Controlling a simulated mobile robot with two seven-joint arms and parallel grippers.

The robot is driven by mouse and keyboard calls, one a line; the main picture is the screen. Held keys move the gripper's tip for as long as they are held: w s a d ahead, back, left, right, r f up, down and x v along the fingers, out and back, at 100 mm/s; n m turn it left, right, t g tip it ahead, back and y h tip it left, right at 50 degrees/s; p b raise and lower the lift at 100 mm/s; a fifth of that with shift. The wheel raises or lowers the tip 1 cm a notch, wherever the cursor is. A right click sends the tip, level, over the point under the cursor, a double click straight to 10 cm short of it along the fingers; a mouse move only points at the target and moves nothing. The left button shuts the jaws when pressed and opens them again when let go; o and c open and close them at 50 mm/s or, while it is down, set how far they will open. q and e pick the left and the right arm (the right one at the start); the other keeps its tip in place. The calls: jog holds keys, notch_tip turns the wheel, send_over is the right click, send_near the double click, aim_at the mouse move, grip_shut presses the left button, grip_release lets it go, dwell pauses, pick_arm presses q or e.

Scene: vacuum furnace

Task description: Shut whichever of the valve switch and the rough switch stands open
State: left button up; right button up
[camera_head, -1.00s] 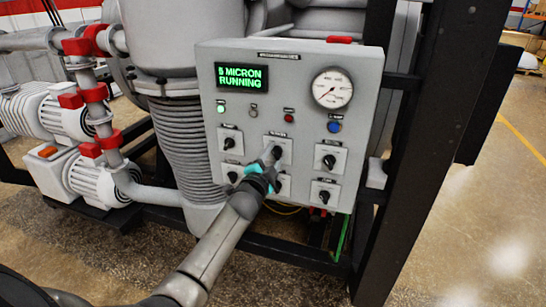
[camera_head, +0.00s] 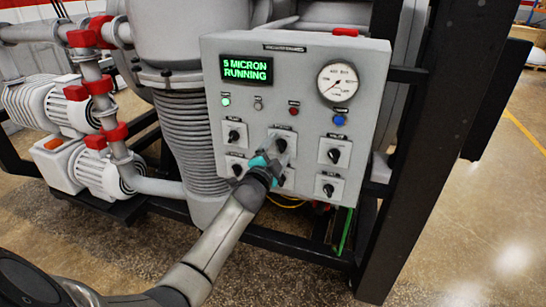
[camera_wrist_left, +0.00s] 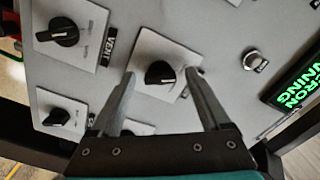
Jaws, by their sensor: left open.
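The grey control panel (camera_head: 300,58) carries several black rotary switches on white plates. Their labels are too small to read in the head view, so I cannot tell which are the valve and rough switches. My left gripper (camera_head: 276,150) is at the upper middle switch (camera_head: 281,145), partly covering it. In the left wrist view my open gripper (camera_wrist_left: 165,85) has its fingers either side of a black knob (camera_wrist_left: 160,73), with no clear contact. Another knob (camera_wrist_left: 57,30) near a "VENT" label sits to its left. A lower middle switch is mostly hidden behind my gripper.
The display (camera_head: 246,69) reads "5 MICRON RUNNING". A gauge (camera_head: 338,82) and a blue button (camera_head: 339,120) are at the panel's right. A dark frame post (camera_head: 425,130) stands right of the panel. Pumps and red-clamped pipes (camera_head: 100,87) are at left.

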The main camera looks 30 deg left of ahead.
pick_arm(q)
jog(key=v, duration=1.5)
jog(key=shift+d, duration=0.15)
jog(key=s+d+f+n+g+h+b, duration=0.1)
jog(key=s+d+f+g+b, duration=0.2)
jog(key=f, duration=1)
jog(key=s+d+f+n+g+h+b, duration=0.15)
jog(key=s+f, duration=0.25)
jog(key=f, duration=0.9)
jog(key=s+d+f+n+g+b, duration=0.15)
jog(key=s+f+g, duration=0.25)
jog(key=f, duration=0.9)
jog(key=s+d+f+n+g+b, duration=0.1)
jog(key=s+d+f+g+b, duration=0.2)
jog(key=s+f, duration=0.9)
jog(key=s+d+f+n+g+h+b, duration=0.1)
jog(key=s+d+f+g+b, duration=0.3)
jog(key=s+f, duration=0.8)
jog(key=s+d+g, duration=0.1)
jog(key=s, duration=0.5)
jog(key=shift+s+d+n, duration=0.2)
jog(key=shift+n, duration=0.2)
